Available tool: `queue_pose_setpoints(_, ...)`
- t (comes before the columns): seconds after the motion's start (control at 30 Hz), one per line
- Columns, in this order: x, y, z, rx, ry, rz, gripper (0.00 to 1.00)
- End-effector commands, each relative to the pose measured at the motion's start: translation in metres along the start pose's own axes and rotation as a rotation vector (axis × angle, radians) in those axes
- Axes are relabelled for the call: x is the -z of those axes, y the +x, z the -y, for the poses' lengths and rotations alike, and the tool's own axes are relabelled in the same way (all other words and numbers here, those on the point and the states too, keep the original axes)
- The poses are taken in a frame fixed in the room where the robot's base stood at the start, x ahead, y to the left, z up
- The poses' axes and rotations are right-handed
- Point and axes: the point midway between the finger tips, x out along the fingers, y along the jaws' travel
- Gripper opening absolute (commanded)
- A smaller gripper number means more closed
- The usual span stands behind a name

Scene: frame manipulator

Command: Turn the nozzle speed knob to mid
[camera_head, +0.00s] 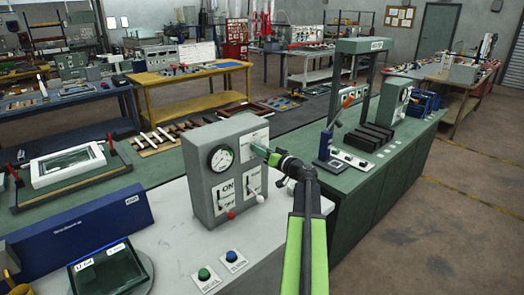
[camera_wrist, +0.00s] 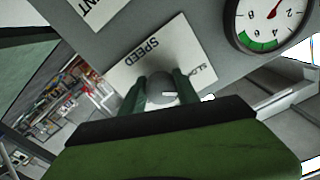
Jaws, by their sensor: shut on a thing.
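The grey control box (camera_head: 200,165) stands on the white bench top. Its speed plate (camera_head: 252,138) is at the upper right of the front face. In the wrist view the plate (camera_wrist: 150,60) reads SPEED, with a smaller word like SLOW at one side. The grey round speed knob (camera_wrist: 161,88) sits between the two dark green fingers of my gripper (camera_wrist: 160,93), which is shut on it. A light mark shows on the knob. In the head view my gripper (camera_head: 262,152) reaches the plate from the right and hides the knob.
A round gauge (camera_head: 220,158) is left of the plate. Two levers, one red-tipped (camera_head: 230,214) and one white-tipped (camera_head: 259,198), stick out below. Green (camera_head: 204,274) and blue (camera_head: 231,256) buttons sit in front. A frame press (camera_head: 362,46) stands to the right.

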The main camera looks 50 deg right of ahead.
Motion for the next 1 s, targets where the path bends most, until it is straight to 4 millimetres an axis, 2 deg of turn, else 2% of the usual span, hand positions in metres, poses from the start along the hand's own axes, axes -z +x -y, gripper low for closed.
queue_pose_setpoints(0.6, 0.0004, -0.0003, 0.0024, -0.001, 0.556, 0.001, 0.0)
queue_pose_setpoints(1.0, 0.0009, -0.0004, 0.0034, -0.001, 0.822, 0.002, 0.0)
